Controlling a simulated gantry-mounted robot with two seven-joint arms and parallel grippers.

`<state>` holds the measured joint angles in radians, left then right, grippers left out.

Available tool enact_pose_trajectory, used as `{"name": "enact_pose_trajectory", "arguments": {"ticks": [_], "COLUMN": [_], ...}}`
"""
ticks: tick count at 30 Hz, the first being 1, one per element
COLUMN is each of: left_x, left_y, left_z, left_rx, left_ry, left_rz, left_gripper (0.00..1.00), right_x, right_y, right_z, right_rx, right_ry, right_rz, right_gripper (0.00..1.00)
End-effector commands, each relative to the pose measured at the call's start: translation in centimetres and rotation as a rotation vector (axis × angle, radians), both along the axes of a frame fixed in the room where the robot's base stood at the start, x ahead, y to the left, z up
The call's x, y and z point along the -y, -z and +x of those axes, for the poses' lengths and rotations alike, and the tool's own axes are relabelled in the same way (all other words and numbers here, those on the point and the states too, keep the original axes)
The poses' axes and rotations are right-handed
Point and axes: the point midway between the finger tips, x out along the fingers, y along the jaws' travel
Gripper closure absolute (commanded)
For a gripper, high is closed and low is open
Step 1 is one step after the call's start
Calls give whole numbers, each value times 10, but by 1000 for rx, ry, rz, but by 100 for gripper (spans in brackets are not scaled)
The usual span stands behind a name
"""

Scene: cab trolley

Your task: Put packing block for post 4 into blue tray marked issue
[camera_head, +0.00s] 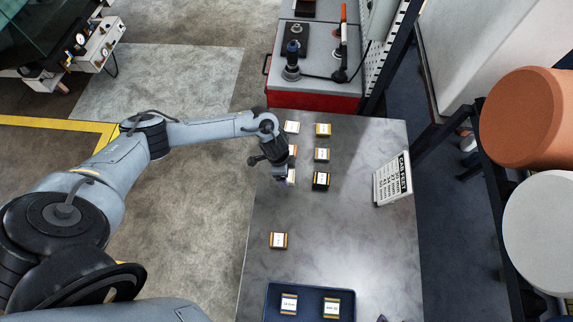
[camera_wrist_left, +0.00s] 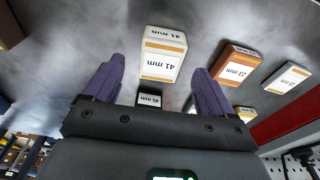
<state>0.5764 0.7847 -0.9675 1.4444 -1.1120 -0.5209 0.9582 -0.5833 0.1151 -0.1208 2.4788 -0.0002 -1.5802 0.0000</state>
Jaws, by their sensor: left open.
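My left gripper (camera_head: 281,175) hangs over the left edge of the bench, above a white-labelled block (camera_head: 291,177). In the left wrist view the gripper (camera_wrist_left: 158,70) is open, with purple fingers and nothing gripped. A pale block labelled 41 mm (camera_wrist_left: 162,58) lies beyond and between the fingertips. A brown block labelled 23 mm (camera_wrist_left: 234,66) lies to its right. A dark block (camera_wrist_left: 150,99) shows low between the fingers. The blue tray (camera_head: 310,303) is at the near end of the bench. The "CAB POST" card (camera_head: 393,180) stands at the right; its lines are too small to read surely.
More blocks lie in the group: (camera_head: 291,127) one white, and others along the right column, such as one dark-edged block (camera_head: 320,181). A lone brown block (camera_head: 278,240) lies nearer the tray. Two blocks sit in the tray. A red tool cabinet (camera_head: 315,101) borders the far end.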

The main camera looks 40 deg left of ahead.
Motion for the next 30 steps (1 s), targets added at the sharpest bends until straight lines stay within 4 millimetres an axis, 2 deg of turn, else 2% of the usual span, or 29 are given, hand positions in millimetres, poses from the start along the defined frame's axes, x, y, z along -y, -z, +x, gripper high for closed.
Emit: {"name": "enact_pose_trajectory", "arguments": {"ticks": [6,9,19,30], "left_x": [3,4,4,4], "left_y": [30,38,42,42], "left_z": [4,4,5,5], "left_rx": [-2,-1,-1,-1], "left_ry": [-1,-1,0,0], "left_rz": [-1,-1,-1,-1], "left_gripper": [15,15,15,72], "right_x": [0,0,2,3], "right_y": [1,1,1,1], "right_z": [1,1,1,1], "right_rx": [3,3,4,4], "right_ry": [1,1,-4,-5], "right_rz": [1,1,-7,-9], "right_gripper": [57,57,57,57]}}
